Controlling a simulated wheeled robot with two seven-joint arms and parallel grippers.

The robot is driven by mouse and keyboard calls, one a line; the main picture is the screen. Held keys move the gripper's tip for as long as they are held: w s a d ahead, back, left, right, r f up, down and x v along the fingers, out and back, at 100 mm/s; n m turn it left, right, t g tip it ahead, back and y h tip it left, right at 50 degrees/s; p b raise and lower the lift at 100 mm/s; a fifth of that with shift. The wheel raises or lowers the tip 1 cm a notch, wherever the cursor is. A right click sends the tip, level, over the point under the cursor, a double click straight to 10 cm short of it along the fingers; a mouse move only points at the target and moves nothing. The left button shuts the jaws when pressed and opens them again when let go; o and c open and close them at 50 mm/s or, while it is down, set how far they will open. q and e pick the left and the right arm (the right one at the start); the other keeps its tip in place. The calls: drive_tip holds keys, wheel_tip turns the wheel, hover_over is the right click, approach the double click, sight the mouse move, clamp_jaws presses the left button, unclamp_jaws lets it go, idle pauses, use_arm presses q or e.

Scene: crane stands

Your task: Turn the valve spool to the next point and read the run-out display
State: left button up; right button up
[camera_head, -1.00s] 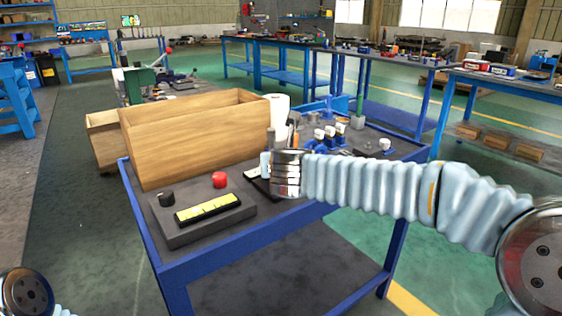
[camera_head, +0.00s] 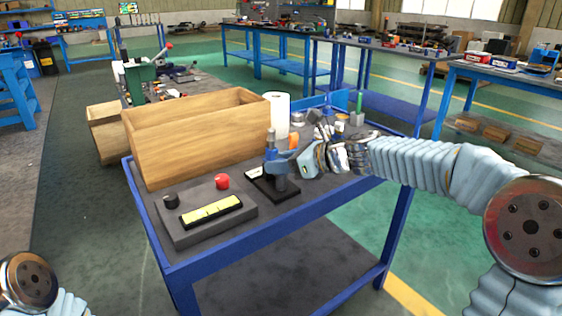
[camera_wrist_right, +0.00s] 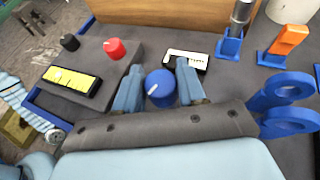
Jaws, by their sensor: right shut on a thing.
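The valve spool shows in the right wrist view as a round blue top (camera_wrist_right: 161,84) with a white mark line. It stands upright on a small black base (camera_head: 262,186) with a white scale label. My right gripper (camera_head: 284,164) is at the spool. In the wrist view its two pale blue fingers (camera_wrist_right: 159,90) are on either side of the blue top, shut on it. The run-out display (camera_head: 211,208) is a yellow strip on a dark grey box, and its reading is too small to make out. My left gripper is outside the frames.
The display box also has a red button (camera_head: 222,181) and a black knob (camera_head: 171,201). A wooden box (camera_head: 195,138) stands behind on the blue-edged cart. A white roll (camera_head: 279,112), an orange part (camera_wrist_right: 288,40) and blue holders stand beyond the spool.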

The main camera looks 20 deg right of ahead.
drive_tip(key=n+g+y, duration=0.1)
drive_tip(key=n+g, duration=0.1)
drive_tip(key=n+g+y, duration=0.2)
drive_tip(key=n+g, duration=0.1)
drive_tip(key=shift+w+n+y, duration=0.1)
drive_tip(key=shift+n+y, duration=0.2)
drive_tip(key=shift+n+g+y, duration=0.3)
drive_tip(key=shift+n+g, duration=1.9)
drive_tip(key=shift+g, duration=0.5)
drive_tip(key=o, duration=1)
drive_tip(key=shift+c, duration=0.2)
drive_tip(key=shift+d, duration=0.1)
drive_tip(key=v, duration=0.7)
drive_tip(key=shift+d, duration=0.15)
drive_tip(key=shift+r, duration=0.1)
